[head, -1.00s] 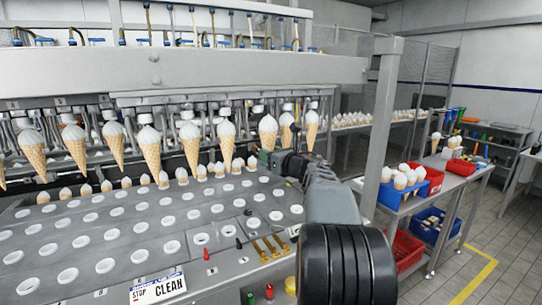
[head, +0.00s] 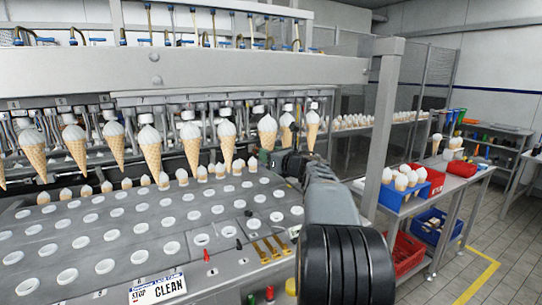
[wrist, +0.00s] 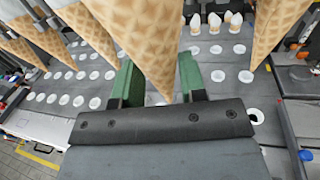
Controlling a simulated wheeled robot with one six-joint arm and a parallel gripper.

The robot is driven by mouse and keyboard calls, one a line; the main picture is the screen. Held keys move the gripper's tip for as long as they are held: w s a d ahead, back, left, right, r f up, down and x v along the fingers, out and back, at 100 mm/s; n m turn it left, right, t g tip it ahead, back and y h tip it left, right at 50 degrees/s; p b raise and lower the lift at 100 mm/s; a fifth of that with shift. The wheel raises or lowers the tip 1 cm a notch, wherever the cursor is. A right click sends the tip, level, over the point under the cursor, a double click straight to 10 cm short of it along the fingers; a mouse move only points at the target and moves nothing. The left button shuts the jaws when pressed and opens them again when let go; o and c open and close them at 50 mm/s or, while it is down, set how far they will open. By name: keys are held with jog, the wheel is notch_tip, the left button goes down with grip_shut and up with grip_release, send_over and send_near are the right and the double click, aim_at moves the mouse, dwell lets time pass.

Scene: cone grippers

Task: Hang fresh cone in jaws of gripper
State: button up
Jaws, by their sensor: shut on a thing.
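My gripper (wrist: 160,85) shows in the wrist view with its two green fingers on either side of a waffle cone (wrist: 150,40), shut on it near the lower, tapered part. The cone points tip down, and its top is out of that view. In the head view my gripper (head: 283,160) is at the right end of a row of hanging cones, just below them. The hanging cones (head: 190,148) have white tops and sit under the machine's metal jaws (head: 187,114). I cannot tell from the head view whether the machine's jaws grip the cone that I hold.
Neighbouring cones (wrist: 275,30) hang close on both sides. Below is a grey plate (head: 120,225) with rows of white-rimmed holes and several small white-topped cones at its back. A metal post (head: 381,130) stands right of my arm. A blue bin (head: 432,180) with cones is on the right-hand table.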

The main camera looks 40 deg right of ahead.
jog(key=shift+w+d, duration=0.15)
jog(key=shift+w, duration=1.15)
jog(key=shift+w, duration=0.2)
jog(key=shift+w+d+p, duration=0.15)
jog(key=shift+w+p, duration=0.2)
jog(key=shift+w, duration=0.55)
jog(key=shift+w+d+p, duration=0.15)
jog(key=shift+w+p, duration=0.15)
jog(key=shift+w, duration=0.6)
jog(key=shift+f+b, duration=0.4)
jog(key=shift+b, duration=0.4)
dwell(0.8)
jog(key=o, duration=1.1)
